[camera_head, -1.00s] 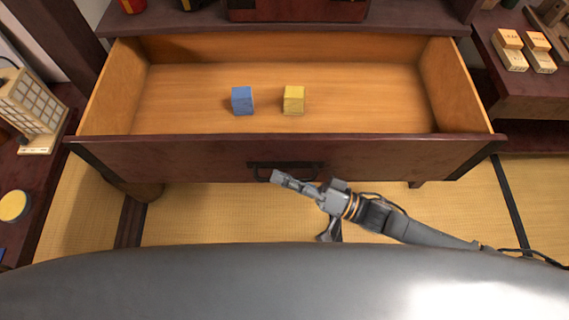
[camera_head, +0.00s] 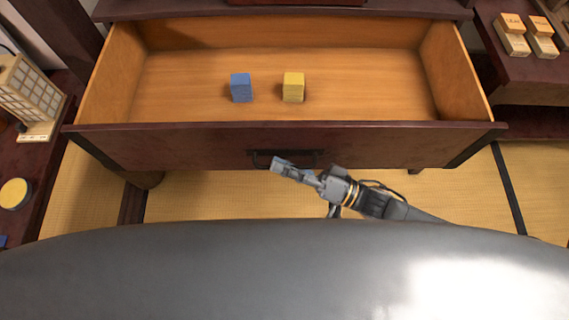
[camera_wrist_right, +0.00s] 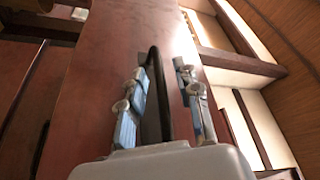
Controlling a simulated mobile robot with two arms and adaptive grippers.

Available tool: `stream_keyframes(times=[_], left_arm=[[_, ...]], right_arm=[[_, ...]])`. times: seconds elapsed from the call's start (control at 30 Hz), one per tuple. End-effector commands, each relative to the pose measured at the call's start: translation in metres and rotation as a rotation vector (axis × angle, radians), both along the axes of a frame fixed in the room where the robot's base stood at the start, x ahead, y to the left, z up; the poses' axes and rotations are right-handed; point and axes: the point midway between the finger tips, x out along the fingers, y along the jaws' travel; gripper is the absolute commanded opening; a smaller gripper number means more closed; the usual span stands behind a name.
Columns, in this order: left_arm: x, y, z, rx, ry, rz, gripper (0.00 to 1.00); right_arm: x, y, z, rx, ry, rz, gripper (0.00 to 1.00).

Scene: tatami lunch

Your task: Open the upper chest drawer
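The upper chest drawer (camera_head: 190,146) is pulled well out, with its wooden inside (camera_head: 200,65) showing. A blue cube (camera_head: 241,88) and a yellow cube (camera_head: 293,87) stand inside it. Its dark bar handle (camera_head: 318,154) is at the middle of the drawer front. My right gripper (camera_head: 281,164) is at this handle, below the front's top edge. In the right wrist view, the handle (camera_wrist_right: 157,95) runs between the fingers of my right gripper (camera_wrist_right: 164,85). The fingers are apart, with a gap visible between the handle and the right-hand finger. My left gripper is not in view.
A side table at left holds a paper lantern (camera_head: 30,92) and a round yellow-topped item (camera_head: 14,193). A dark shelf (camera_head: 515,80) at right holds small labelled blocks (camera_head: 512,36). Tatami floor (camera_head: 215,205) is bare below the drawer. My own grey body fills the bottom.

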Motion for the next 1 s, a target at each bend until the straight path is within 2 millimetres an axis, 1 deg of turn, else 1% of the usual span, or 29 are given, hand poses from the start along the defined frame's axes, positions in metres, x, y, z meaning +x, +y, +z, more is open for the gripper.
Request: stream_keyframes(times=[0.17, 0.4, 0.5, 0.6, 0.73, 1.0], left_arm=[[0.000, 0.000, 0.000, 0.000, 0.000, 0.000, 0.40], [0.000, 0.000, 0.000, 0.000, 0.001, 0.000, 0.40], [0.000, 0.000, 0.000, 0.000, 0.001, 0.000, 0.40], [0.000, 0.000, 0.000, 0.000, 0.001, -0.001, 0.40], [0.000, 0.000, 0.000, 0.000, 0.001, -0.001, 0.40], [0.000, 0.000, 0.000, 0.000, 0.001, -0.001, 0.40]], right_arm=[[-0.007, -0.019, -0.006, -0.005, 0.002, -0.001, 0.33], [-0.023, -0.067, -0.017, -0.006, 0.003, 0.000, 0.33], [-0.029, -0.085, -0.021, -0.006, 0.002, -0.001, 0.33], [-0.034, -0.098, -0.023, -0.004, 0.002, -0.001, 0.33], [-0.037, -0.108, -0.026, -0.003, 0.001, -0.001, 0.33], [-0.038, -0.111, -0.026, -0.002, 0.001, -0.001, 0.33]])
